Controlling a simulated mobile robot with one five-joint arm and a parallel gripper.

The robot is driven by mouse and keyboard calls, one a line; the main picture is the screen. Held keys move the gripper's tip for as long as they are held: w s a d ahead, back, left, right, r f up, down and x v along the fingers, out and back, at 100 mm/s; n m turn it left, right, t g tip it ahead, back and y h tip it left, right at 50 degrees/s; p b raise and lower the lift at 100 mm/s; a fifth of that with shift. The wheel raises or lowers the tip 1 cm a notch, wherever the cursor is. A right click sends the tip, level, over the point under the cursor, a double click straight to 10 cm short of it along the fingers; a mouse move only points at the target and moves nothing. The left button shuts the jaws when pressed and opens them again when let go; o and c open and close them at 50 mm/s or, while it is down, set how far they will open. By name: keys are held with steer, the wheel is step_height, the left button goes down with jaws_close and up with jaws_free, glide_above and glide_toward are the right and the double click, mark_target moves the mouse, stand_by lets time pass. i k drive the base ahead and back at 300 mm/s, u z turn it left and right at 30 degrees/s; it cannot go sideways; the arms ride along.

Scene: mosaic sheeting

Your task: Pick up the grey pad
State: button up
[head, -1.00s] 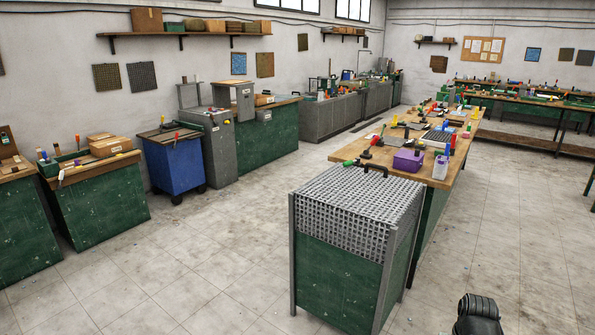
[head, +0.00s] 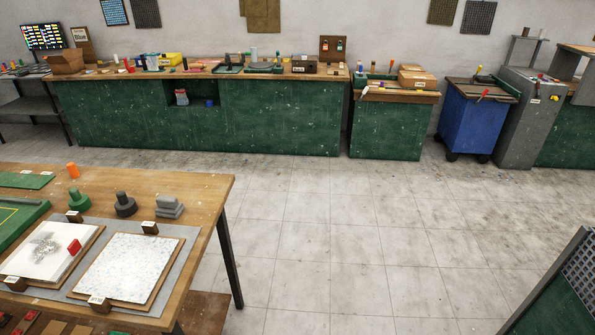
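A grey stepped block (head: 169,207), which looks like the grey pad, sits on the wooden table (head: 205,190) at the lower left of the head view. It lies near the table's right end, to the right of a dark round-based knob (head: 125,205) and a green one (head: 78,201). It stands apart from them and behind a white speckled sheet on a board (head: 130,268). My gripper is not in view.
A second board (head: 50,250) bears a white sheet with grey pieces and a red block (head: 74,247). Open tiled floor (head: 340,240) lies right of the table. A mesh-sided green cabinet (head: 560,290) stands at the lower right. Green benches (head: 280,118) line the wall.

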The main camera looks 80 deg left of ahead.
mark_target(169, 206)
steer(key=u, duration=4.85)
steer(key=i, duration=1.65)
steer(key=z, duration=0.05)
